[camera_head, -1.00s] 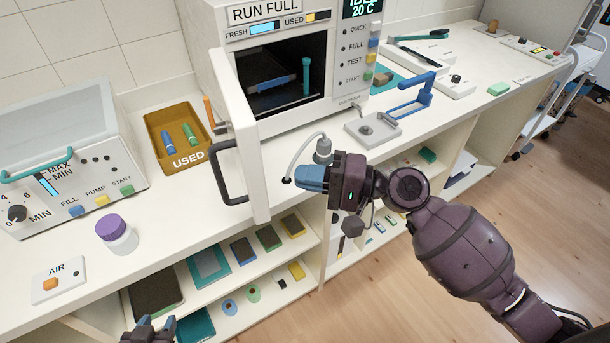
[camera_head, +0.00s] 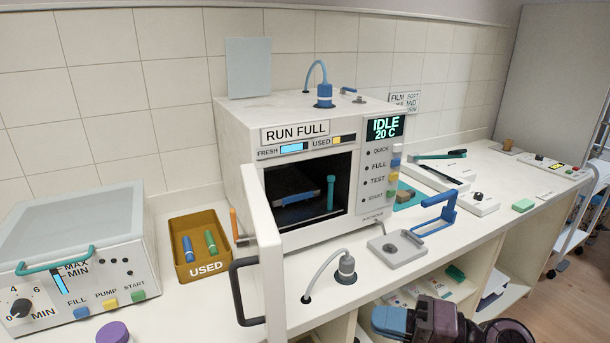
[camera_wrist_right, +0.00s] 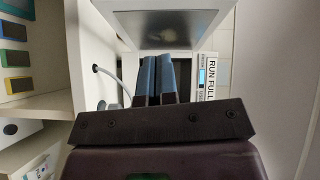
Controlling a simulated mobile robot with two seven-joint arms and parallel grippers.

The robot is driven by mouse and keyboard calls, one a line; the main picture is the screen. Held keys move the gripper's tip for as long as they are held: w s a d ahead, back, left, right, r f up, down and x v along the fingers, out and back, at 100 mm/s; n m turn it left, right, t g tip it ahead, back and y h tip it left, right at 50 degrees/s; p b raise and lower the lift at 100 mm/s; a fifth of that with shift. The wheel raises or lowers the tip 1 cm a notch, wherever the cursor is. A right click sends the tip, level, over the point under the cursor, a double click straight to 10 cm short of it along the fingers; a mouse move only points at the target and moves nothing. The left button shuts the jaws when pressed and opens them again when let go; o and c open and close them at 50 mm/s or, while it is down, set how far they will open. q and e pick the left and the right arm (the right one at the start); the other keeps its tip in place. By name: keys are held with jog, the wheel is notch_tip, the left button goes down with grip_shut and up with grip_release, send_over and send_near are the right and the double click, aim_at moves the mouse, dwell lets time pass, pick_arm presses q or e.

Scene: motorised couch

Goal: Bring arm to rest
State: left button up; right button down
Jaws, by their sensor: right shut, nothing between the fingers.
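My right gripper (camera_head: 388,318) is at the bottom edge of the head view, in front of the counter and its open shelves. Its blue fingertips point left. In the right wrist view its two blue fingers (camera_wrist_right: 160,78) lie side by side, shut with nothing between them. The fingers point toward the white machine's front, and its RUN FULL label (camera_wrist_right: 212,76) is just right of them. Most of the right arm is below the head view. My left gripper is not in view.
The white machine (camera_head: 235,112) stands on the counter with its door (camera_head: 262,255) swung open toward me. A hose fitting (camera_head: 346,268) stands near the counter edge.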

jog(key=w+d+f+n+t+h, duration=0.45)
jog(key=d+f+t+h, duration=0.35)
jog(key=d+f+h, duration=0.4)
jog(key=s+d+f+g+h, duration=0.1)
jog(key=s+f+h, duration=0.1)
jog(key=s+f, duration=0.5)
jog(key=s+d+f+m+g+h, duration=0.1)
jog(key=s+f+h, duration=0.1)
jog(key=s+f, duration=0.6)
jog(key=shift+f+g+h, duration=0.3)
jog(key=shift+f+g, duration=0.1)
jog(key=shift+f, duration=0.2)
jog(key=shift+s, duration=0.1)
